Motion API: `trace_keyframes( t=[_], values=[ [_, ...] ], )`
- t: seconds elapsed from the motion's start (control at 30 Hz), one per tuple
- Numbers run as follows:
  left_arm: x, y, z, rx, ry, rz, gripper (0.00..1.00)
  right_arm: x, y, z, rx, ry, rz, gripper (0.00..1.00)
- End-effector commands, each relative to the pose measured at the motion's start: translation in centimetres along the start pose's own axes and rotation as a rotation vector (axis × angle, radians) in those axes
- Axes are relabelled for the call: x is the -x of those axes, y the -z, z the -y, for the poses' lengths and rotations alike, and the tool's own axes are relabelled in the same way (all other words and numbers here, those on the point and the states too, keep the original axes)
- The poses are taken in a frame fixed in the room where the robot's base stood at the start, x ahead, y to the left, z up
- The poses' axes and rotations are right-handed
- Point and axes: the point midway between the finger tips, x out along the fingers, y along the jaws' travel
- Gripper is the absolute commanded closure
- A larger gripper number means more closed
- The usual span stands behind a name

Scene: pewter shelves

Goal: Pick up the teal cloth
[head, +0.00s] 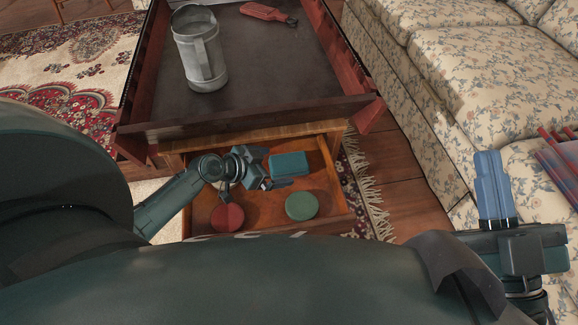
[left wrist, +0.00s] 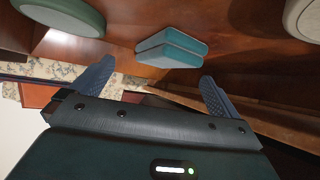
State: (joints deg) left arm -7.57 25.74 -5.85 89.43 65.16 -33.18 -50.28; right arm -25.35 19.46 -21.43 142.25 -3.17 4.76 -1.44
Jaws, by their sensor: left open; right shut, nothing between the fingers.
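The teal cloth (head: 290,165), folded into a small rectangular block, lies in the open wooden drawer (head: 338,205), towards its back right. In the left wrist view the cloth (left wrist: 172,50) shows beyond the gap between my fingers, apart from them. My left gripper (head: 270,173) is over the drawer, just left of the cloth. It is open and empty; both fingers also show in the left wrist view (left wrist: 155,87). My right gripper (head: 491,188) is shut and empty, far to the right by the sofa.
A green round item (head: 302,206) and a red round item (head: 227,217) lie in the drawer near the cloth. The tray-like table top (head: 255,105) above the drawer's back holds a metal pitcher (head: 201,55) and a red-handled tool (head: 268,13). A floral sofa (head: 470,60) stands right.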

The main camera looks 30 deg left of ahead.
Motion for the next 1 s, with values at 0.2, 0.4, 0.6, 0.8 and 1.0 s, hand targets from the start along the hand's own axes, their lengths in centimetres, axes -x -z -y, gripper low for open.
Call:
trace_keyframes(
  t=[0.2, 0.4, 0.6, 0.8, 1.0],
  values=[
    [-3.1, 0.2, 0.6, 0.001, 0.001, -0.004, 0.0, -0.6, 1.2, -0.5, 0.079, 0.013, -0.122, 1.0],
    [-5.1, 0.3, 0.6, 0.001, -0.001, 0.0, 0.0, -1.0, 2.6, -0.7, 0.132, 0.022, -0.207, 1.0],
    [-5.2, 0.5, 0.6, 0.0, -0.001, 0.0, 0.0, -1.0, 2.9, -0.8, 0.137, 0.023, -0.214, 1.0],
    [-5.1, 0.4, 0.6, 0.0, 0.0, 0.0, 0.12, -1.0, 2.9, -0.8, 0.136, 0.023, -0.213, 1.0],
    [-5.1, 0.4, 0.6, 0.0, 0.0, 0.0, 0.29, -1.0, 2.9, -0.8, 0.135, 0.023, -0.213, 1.0]
  ],
)
